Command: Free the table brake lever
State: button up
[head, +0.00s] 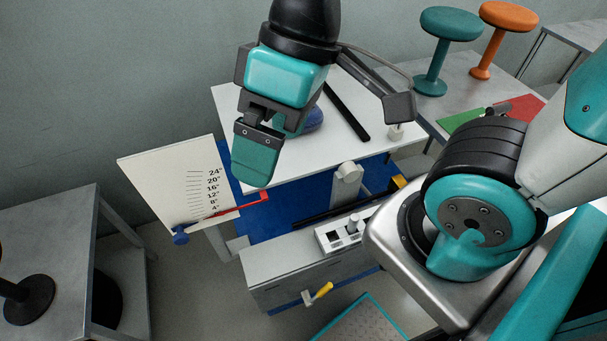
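A lever with a yellow grip (322,292) sticks out low on the front of the grey base (290,272) below the white tilting table (235,120). It looks like the brake lever, though no label shows. It slants up to the right. My gripper (256,165) hangs above the left part of the white table, fingers down, well above and left of the yellow lever and apart from it. One teal finger hides much of the other, so its opening is unclear. I see nothing held in it.
A white angle-scale board (180,180) with a red pointer (240,207) and blue knob (180,236) stands left. A control box (343,233) sits on the base. A metal bench (50,230) is far left. Stools (447,25) stand at the back right. Floor before the lever is partly clear.

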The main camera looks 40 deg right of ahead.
aim_at(319, 294)
jog(key=u, duration=0.25)
jog(key=k, duration=1.45)
jog(key=z, duration=1)
